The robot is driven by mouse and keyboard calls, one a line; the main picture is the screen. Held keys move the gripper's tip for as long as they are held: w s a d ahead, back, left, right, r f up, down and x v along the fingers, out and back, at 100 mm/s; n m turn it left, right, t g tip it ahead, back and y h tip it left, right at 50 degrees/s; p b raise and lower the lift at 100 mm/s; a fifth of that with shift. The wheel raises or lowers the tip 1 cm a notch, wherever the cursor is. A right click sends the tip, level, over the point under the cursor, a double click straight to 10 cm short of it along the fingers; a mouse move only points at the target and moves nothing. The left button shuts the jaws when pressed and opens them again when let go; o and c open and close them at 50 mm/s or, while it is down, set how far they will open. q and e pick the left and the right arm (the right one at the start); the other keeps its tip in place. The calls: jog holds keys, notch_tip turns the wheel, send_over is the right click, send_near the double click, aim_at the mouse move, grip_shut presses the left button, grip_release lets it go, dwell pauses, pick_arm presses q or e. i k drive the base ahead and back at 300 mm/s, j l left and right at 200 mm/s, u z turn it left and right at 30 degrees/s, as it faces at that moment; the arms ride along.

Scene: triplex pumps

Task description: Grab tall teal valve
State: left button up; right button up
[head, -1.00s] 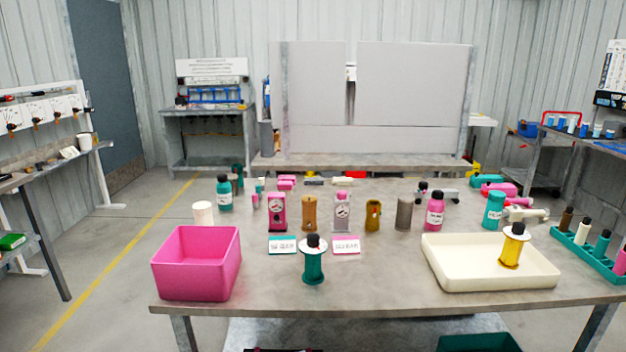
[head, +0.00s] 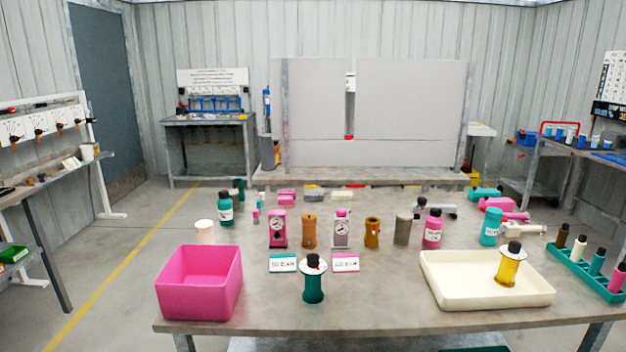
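A teal valve (head: 314,283) with a white disc and a black knob on top stands upright near the front middle of the table, in front of two small label cards. A similar yellow valve (head: 510,267) with a black knob stands in the cream tray (head: 440,283) at the right. Neither of my grippers shows in the head view.
A pink bin (head: 197,285) stands at the table's front left. A row of gauges, cylinders and bottles, with a pink bottle (head: 433,230), stands behind the cards. A teal rack (head: 575,268) holds several cylinders at the right edge. Bare table lies either side of the teal valve.

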aim_at(312, 295)
jog(key=i+j+z, duration=0.1)
jog(key=j, duration=0.25)
jog(key=i+j+z, duration=0.1)
jog(key=i+j, duration=0.15)
jog(key=j, duration=0.15)
jog(key=i+j+z, duration=0.15)
jog(key=j, duration=0.25)
